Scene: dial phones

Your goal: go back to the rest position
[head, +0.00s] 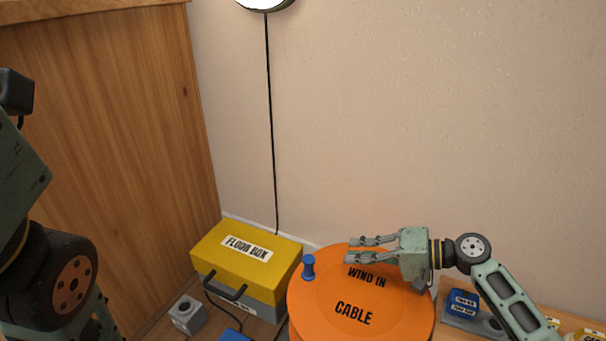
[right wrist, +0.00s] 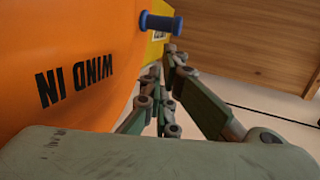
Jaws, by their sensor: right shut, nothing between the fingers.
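My right gripper (head: 352,249) reaches in from the right in the head view, above the orange cable reel (head: 320,310) marked "WIND IN CABLE". Its fingers are shut and empty, pointing left toward the reel's blue knob (head: 308,267), with a gap between them. In the right wrist view the fingers (right wrist: 168,62) show close together, with the blue knob (right wrist: 160,23) beyond their tips and the orange reel face (right wrist: 60,50) on the left. Of my left arm only the links show at the left edge of the head view; its gripper is out of view.
A yellow and grey floor box (head: 215,255) stands left of the reel, against the wall. A small grey block (head: 187,314) sits on the floor before it. A wooden panel (head: 110,120) closes the left side. A blue-topped device (head: 463,302) lies on a wooden surface at right.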

